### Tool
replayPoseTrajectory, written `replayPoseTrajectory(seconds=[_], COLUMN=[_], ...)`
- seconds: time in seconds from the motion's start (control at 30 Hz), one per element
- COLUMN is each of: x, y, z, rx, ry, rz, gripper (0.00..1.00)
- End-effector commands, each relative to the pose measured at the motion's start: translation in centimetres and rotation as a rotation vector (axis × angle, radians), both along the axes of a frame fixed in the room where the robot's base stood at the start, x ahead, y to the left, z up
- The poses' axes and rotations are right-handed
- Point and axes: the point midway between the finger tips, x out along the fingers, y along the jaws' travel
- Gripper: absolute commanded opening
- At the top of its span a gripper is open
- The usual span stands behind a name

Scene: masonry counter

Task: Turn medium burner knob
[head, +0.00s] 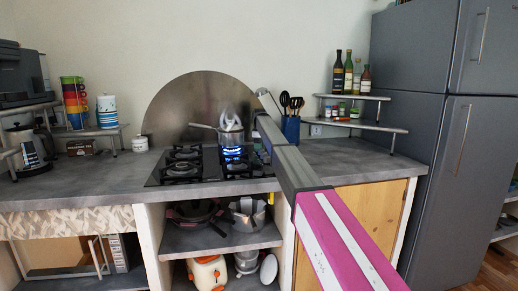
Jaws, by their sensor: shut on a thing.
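The black gas cooktop (185,179) is set in the grey counter, with several burners and grates. My arm crosses from the lower right up to the cooktop's right edge. It covers that edge, and I cannot make out the medium burner knob.
A round metal splash plate stands behind the cooktop. A blue utensil holder (291,129) stands right of my arm, near a small shelf with bottles (348,74). The counter's left part (95,178) is clear.

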Motion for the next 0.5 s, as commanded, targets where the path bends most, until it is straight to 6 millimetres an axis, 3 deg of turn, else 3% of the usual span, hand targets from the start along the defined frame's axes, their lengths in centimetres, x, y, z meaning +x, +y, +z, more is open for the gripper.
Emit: replayPoseTrajectory(seconds=[0.5], x=[0.0], y=[0.0], z=[0.04], rx=[0.0], ry=[0.0], rz=[-0.492], gripper=[0.14])
